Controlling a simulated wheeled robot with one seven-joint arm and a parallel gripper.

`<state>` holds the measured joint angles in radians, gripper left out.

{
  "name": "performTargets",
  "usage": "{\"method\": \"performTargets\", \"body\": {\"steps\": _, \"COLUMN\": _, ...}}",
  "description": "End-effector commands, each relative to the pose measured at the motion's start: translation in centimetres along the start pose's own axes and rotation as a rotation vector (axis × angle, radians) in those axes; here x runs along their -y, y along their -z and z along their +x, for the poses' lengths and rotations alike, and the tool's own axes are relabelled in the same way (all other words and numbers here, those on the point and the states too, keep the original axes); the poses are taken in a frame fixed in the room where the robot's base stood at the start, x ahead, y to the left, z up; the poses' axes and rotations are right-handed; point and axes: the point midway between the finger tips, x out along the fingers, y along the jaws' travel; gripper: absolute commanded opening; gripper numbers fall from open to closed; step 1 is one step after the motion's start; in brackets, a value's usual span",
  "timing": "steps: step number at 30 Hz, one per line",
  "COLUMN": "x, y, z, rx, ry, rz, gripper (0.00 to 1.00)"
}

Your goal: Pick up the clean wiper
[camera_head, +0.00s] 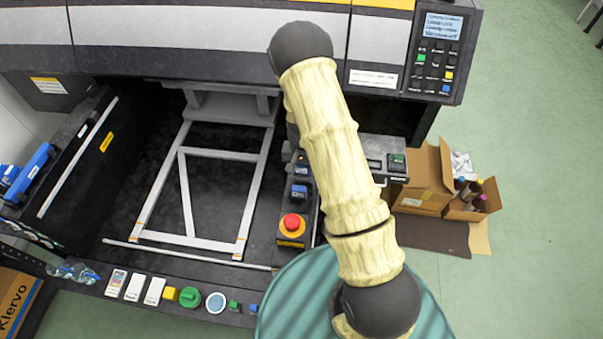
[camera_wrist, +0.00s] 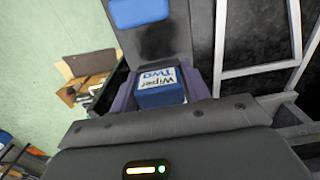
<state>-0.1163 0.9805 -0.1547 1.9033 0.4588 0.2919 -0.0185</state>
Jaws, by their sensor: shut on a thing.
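In the wrist view, a blue block with a white label reading "Wiper Two" (camera_wrist: 160,88) sits between the two purple-grey fingers of my gripper (camera_wrist: 163,97). The gripper is shut on this wiper. The label text appears upside down. I cannot tell from its surface whether it is clean. In the head view my arm hides the gripper and the held wiper. A blue patch (camera_wrist: 140,12) also shows at the top of the wrist view.
A yellow-based red stop button (camera_head: 291,226) stands left of my arm. A pale frame (camera_head: 187,190) lies in the dark machine bay. Open cardboard boxes (camera_head: 425,185) with bottles stand on the right floor. Several small items, including a green knob (camera_head: 190,297), line the front edge.

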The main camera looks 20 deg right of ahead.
Motion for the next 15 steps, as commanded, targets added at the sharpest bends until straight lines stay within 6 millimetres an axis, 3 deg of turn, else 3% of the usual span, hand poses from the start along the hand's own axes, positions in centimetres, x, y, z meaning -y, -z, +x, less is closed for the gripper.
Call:
{"method": "performTargets", "body": {"steps": 9, "x": 0.1, "y": 0.1, "z": -5.2, "rx": -0.004, "ry": 0.002, "rz": -0.002, "gripper": 0.24}}
{"method": "performTargets", "body": {"steps": 15, "x": 0.0, "y": 0.0, "z": -7.0, "rx": -0.001, "ry": 0.000, "rz": -0.002, "gripper": 0.24}}
